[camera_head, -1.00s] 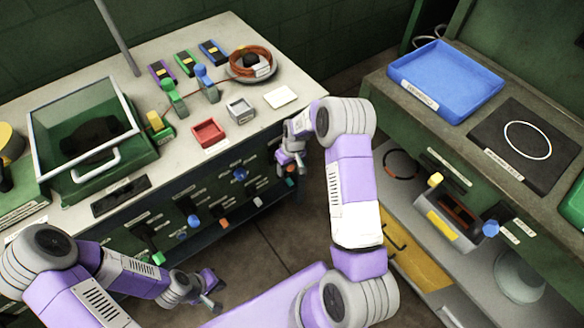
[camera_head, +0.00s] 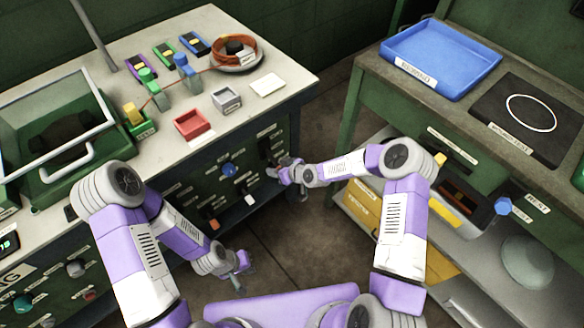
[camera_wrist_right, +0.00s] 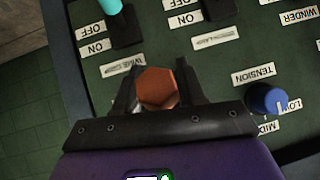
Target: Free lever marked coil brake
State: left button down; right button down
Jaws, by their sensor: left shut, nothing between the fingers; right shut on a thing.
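The dark green control panel (camera_head: 200,190) is on the front of the left bench, with several switches and labels; the labels are too small to read in the head view. My right gripper (camera_head: 273,173) is at the panel's right end. In the right wrist view it (camera_wrist_right: 158,95) is shut on an orange-brown hexagonal piece (camera_wrist_right: 157,87); I cannot tell what is behind it. My left gripper (camera_head: 240,284) is shut and empty, low before the bench.
A blue knob (camera_wrist_right: 268,100) labelled TENSION is right of my right fingers. On the bench top are a red tray (camera_head: 193,123), a grey box (camera_head: 227,99) and a coil (camera_head: 236,52). The right bench holds a blue tray (camera_head: 487,83). Open floor (camera_head: 300,232) lies between.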

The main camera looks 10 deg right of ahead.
jog(key=shift+w+a+f+t+y, duration=0.15)
jog(key=shift+w+f+t+y, duration=0.2)
jog(key=shift+f+t+y, duration=0.25)
jog(key=shift+r, duration=0.1)
jog(key=c, duration=0.7)
grip_release()
jog(key=shift+c, duration=0.2)
jog(key=p+v, duration=0.2)
jog(key=v, duration=0.5)
jog(key=shift+s+p, duration=0.25)
jog(key=shift+p, duration=0.05)
